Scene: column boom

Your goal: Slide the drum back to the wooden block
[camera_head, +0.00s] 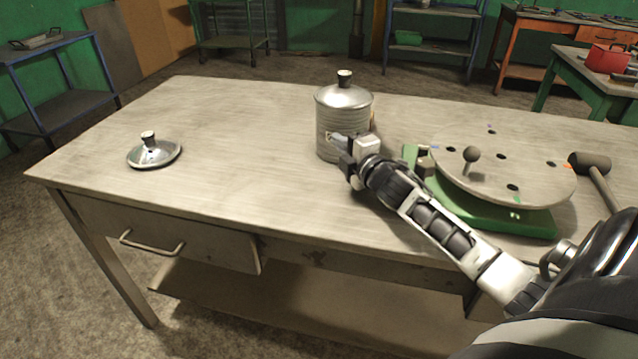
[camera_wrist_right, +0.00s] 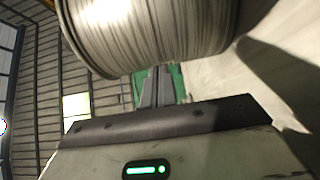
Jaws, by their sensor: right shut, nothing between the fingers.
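The drum (camera_head: 343,108) is a ribbed grey metal canister with a domed lid and a dark-topped knob, upright near the middle of the table. A thin brown sliver (camera_head: 373,119) shows at its right edge; it may be the wooden block, mostly hidden behind the drum. My right gripper (camera_head: 337,138) is shut and empty, at the drum's near side. In the right wrist view the drum (camera_wrist_right: 150,30) fills the top, close to the shut fingertips (camera_wrist_right: 155,75). I cannot tell whether they touch it. My left gripper is out of view.
A loose metal lid (camera_head: 154,153) lies at the table's left. A round plate with holes and a knobbed peg (camera_head: 500,170) sits on a green base (camera_head: 480,212) right of the drum. A mallet (camera_head: 590,165) lies farther right.

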